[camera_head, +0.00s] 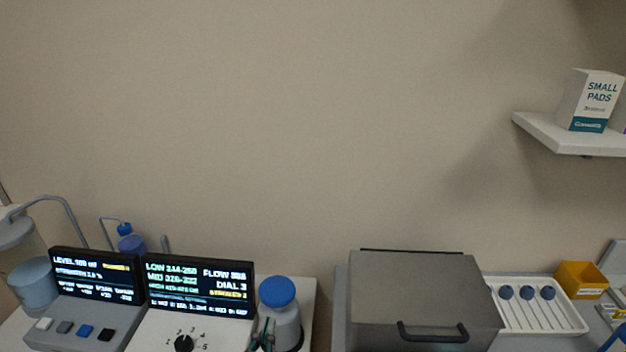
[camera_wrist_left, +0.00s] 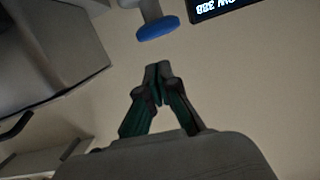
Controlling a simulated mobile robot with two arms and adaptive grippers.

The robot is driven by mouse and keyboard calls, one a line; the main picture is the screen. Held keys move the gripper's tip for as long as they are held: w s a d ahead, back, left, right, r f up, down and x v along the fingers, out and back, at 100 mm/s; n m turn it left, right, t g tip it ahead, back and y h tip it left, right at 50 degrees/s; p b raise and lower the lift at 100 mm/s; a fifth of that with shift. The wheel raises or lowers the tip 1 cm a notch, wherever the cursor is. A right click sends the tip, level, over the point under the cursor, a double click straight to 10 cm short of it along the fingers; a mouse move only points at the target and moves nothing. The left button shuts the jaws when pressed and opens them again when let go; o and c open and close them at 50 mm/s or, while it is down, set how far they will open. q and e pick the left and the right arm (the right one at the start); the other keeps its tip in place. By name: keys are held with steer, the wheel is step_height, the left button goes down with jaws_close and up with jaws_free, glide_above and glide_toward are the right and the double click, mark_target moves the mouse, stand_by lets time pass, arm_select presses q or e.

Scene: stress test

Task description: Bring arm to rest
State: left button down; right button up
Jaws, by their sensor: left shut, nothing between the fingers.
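My left gripper (camera_head: 264,336) shows at the bottom edge of the head view, in front of the white bottle with the blue cap (camera_head: 279,306). In the left wrist view its two green and dark fingers (camera_wrist_left: 158,72) meet at the tips, with nothing between them. The bottle's blue cap (camera_wrist_left: 157,28) is beyond the fingertips in that view, apart from them. Most of the left arm is out of the head view. My right gripper is in neither view.
The stress-test device's screens (camera_head: 198,286) and dial (camera_head: 184,343) stand left of the bottle. A grey box with a handle (camera_head: 420,300) is to the right. Beyond it are a white tray (camera_head: 571,318) and a yellow bin (camera_head: 581,280). A shelf (camera_head: 560,135) holds a box labelled small pads (camera_head: 592,100).

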arm_select(q)
steer(key=s+a+f+m+g, duration=0.1)
steer(key=s+a+f+g, duration=0.45)
steer(key=s+f, duration=0.3)
steer(key=s+a+f+g, duration=0.4)
steer(key=s+f+g, duration=0.3)
steer(key=s, duration=0.3)
step_height(320, 180, down, 25)
steer(key=g, duration=0.1)
steer(key=s+a+f+g, duration=0.1)
steer(key=s+a+f, duration=0.1)
steer(key=s+f, duration=1.5)
steer(key=shift+s+a+m, duration=0.15)
steer(key=shift+a+m, duration=0.1)
steer(key=shift+m, duration=0.15)
